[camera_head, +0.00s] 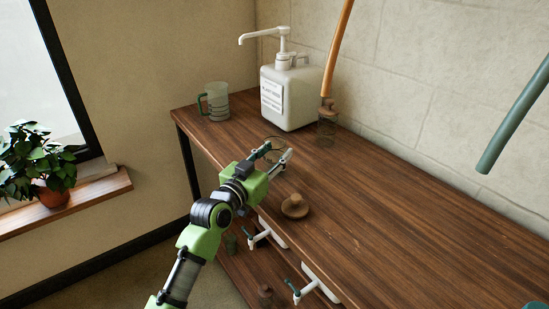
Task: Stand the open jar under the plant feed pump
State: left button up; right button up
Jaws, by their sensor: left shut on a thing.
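The plant feed pump (290,95) is a white, labelled container with a pump head on top, standing at the back left of the wooden bench. Its spout (258,37) points left. My left gripper (277,154) is in front of the pump, over the bench, with its fingers closed around a clear glass jar (276,142). Only part of the jar's thin round rim shows; the fingers hide much of the rest. I cannot tell whether the jar touches the bench. A round cork-like lid (295,207) with a knob lies on the bench nearer me.
A mug with a green handle (217,102) stands left of the pump. A corked glass jar (327,127) stands right of it, near a hanging orange tube (339,45). White taps (305,290) show below the bench edge.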

pick_arm(q)
jog(key=shift+f, duration=0.25)
jog(key=shift+f, duration=0.1)
jog(key=o, duration=1.4)
jog(key=shift+f, duration=0.1)
jog(key=shift+c, duration=0.2)
